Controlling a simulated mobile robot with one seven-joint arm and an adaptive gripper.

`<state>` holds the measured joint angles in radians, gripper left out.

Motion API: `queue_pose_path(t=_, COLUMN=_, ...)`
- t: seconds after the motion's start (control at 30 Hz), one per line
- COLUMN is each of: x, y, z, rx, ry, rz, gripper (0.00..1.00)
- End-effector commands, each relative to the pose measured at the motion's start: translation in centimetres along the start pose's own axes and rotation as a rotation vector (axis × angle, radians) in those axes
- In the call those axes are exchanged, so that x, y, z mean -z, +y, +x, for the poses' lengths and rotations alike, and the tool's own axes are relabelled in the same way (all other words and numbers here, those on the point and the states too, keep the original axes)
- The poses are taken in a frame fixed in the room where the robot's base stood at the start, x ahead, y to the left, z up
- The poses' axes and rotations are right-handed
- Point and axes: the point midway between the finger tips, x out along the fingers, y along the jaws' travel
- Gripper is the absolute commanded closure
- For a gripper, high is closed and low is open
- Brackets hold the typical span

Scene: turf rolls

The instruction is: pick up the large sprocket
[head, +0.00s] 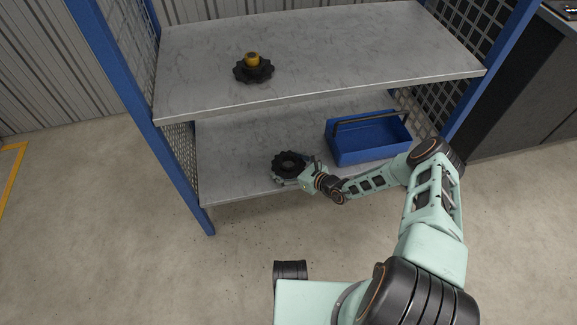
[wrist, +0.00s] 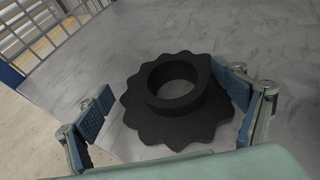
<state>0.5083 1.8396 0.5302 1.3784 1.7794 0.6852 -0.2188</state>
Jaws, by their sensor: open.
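A black sprocket (head: 288,163) with a raised ring hub lies flat on the lower shelf, near its front edge. My gripper (head: 292,178) is at its front right side, low over the shelf. In the wrist view the sprocket (wrist: 150,127) sits between the two open blue-padded fingers of my gripper (wrist: 168,103). A gap shows at the left finger. The right finger is very close to the teeth, and I cannot tell if it touches. Another dark sprocket (head: 262,74) with a yellow-brown piece at its centre is on the upper shelf.
A blue open tray with a handle (head: 369,145) stands on the lower shelf to the right of the sprocket. The upper shelf (head: 350,55) hangs above, with blue posts (head: 140,110) and mesh at the sides. The lower shelf is clear left of the sprocket.

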Motion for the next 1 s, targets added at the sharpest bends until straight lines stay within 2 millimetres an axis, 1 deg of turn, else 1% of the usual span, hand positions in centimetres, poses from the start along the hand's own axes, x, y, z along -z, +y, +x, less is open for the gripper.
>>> queue_pose_path(t=0.1, x=-0.06, y=-0.01, z=-0.07, rx=0.0, ry=0.0, rz=0.0, gripper=0.12)
queue_pose_path(t=0.8, x=0.01, y=0.12, z=-0.08, rx=-0.002, ry=0.001, rz=0.0, gripper=0.89)
queue_pose_path(t=1.0, x=-0.13, y=0.09, z=-0.07, rx=-0.001, ry=-0.002, rz=0.0, gripper=0.9)
